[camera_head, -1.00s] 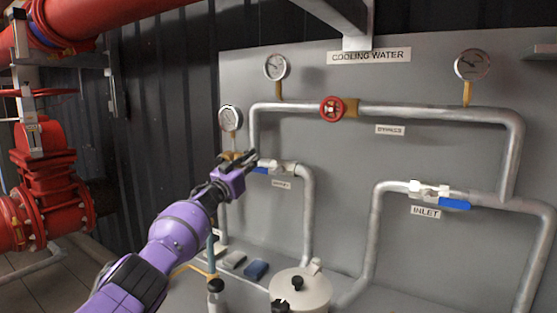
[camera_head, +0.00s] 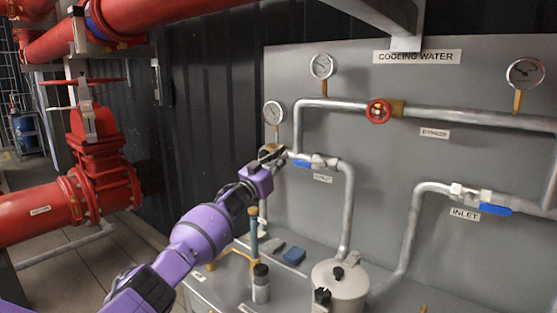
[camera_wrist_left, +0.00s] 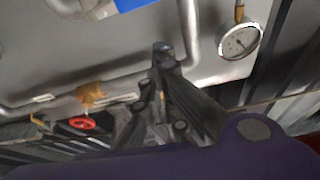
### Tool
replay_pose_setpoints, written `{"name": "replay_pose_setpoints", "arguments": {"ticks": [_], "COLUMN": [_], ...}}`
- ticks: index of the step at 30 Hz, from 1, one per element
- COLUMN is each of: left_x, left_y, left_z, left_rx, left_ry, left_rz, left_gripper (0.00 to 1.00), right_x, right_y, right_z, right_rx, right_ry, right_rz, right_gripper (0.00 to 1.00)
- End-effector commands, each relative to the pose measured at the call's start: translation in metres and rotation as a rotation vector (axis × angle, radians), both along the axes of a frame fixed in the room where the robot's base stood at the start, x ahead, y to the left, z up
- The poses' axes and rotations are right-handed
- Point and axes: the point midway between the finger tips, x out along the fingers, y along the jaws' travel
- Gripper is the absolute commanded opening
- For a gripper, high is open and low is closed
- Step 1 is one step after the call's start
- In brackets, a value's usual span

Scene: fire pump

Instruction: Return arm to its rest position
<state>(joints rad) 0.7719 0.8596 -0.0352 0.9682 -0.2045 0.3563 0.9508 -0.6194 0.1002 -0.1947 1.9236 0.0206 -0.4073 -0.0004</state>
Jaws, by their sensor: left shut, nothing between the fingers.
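My left gripper (camera_head: 272,153) is at the end of the purple arm that comes in from the lower left in the head view. Its fingers are together and hold nothing. In the head view it overlaps the left end of the pipework, close to the blue-handled outlet valve (camera_head: 318,161); I cannot tell whether it touches the pipe. In the left wrist view the dark closed fingers (camera_wrist_left: 163,52) point at the grey panel, with a blue handle (camera_wrist_left: 133,3) at the top edge. My right gripper is not in view.
A grey cooling water panel (camera_head: 400,160) carries pipes, a red bypass wheel (camera_head: 379,111), gauges and a blue inlet handle (camera_head: 495,209). A round metal pot (camera_head: 340,286) and a small bottle (camera_head: 261,284) stand below. Red pipework (camera_head: 100,165) is on the left, with open floor (camera_head: 70,265) beneath.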

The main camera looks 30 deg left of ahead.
Motion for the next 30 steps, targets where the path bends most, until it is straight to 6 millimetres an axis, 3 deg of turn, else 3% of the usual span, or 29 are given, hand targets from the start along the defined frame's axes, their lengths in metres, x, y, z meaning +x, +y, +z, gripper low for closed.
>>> {"name": "replay_pose_setpoints", "arguments": {"ticks": [23,26,29,30], "left_x": [-0.008,-0.011,-0.021,-0.029], "left_y": [-0.002,-0.012,-0.03,-0.038], "left_z": [-0.01,-0.041,-0.098,-0.126], "left_rx": [0.001,0.002,0.006,0.009], "left_ry": [0.011,0.055,0.143,0.189], "left_rz": [0.004,0.023,0.065,0.086], "left_gripper": [0.0,0.0,0.0,0.0], "right_x": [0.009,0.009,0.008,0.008], "right_y": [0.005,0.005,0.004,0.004], "right_z": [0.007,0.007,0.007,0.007], "right_rx": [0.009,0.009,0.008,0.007], "right_ry": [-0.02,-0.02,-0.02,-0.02], "right_rz": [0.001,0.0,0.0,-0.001], "right_gripper": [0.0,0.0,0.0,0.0]}}
